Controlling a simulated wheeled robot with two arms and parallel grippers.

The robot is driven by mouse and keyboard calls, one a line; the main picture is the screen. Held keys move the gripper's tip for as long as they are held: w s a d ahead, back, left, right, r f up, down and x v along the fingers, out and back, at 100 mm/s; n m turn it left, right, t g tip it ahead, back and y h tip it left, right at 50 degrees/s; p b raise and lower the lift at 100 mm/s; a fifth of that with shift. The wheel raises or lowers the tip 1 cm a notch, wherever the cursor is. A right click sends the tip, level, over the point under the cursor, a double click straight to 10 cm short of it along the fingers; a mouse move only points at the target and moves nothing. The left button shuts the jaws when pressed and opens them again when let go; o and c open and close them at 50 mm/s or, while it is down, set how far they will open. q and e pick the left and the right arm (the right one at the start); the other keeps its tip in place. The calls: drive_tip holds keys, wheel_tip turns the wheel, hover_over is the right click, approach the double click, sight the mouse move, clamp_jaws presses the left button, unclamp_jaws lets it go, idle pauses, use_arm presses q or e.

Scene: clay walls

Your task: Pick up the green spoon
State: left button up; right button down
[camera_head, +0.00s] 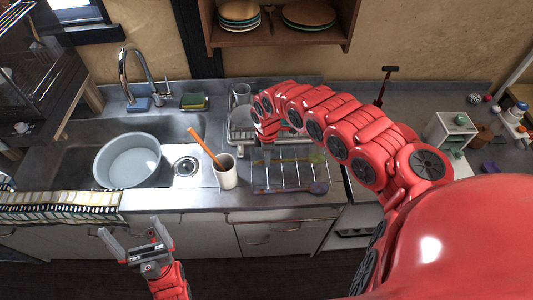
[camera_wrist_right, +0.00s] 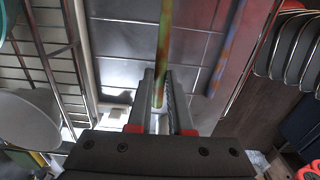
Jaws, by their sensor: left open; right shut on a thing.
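The green spoon shows in the right wrist view as a thin green handle (camera_wrist_right: 164,40) between the fingers of my right gripper (camera_wrist_right: 160,85), which is shut on it. In the head view an olive-green spoon head (camera_head: 317,157) shows over the right side of the wire rack (camera_head: 262,187). My right gripper (camera_head: 267,152) is at the rack's back left, mostly hidden by my own arm. Whether the spoon is clear of the rack I cannot tell. My left gripper (camera_head: 129,226) is open and empty in front of the counter.
A purplish spoon (camera_head: 319,187) lies at the rack's front right. A white cup (camera_head: 226,178) with an orange utensil stands left of the rack. A grey basin (camera_head: 127,161) sits in the sink. A shelf with plates (camera_head: 240,11) hangs above. Small items crowd the right counter.

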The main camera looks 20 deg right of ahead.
drive_tip(key=s+a+p, duration=0.1)
drive_tip(key=s+p, duration=0.2)
drive_tip(key=p, duration=0.1)
drive_tip(key=s+a+r+p, duration=0.1)
drive_tip(key=s+p, duration=0.3)
drive_tip(key=s+a+p, duration=0.1)
drive_tip(key=s+p, duration=0.3)
drive_tip(key=shift+s+a+r, duration=0.2)
drive_tip(key=shift+s+r, duration=0.05)
drive_tip(key=shift+r, duration=0.15)
drive_tip(key=shift+s+a+f+p, duration=0.15)
drive_tip(key=shift+s+p, duration=0.15)
drive_tip(key=shift+p, duration=0.25)
drive_tip(key=shift+f, duration=0.1)
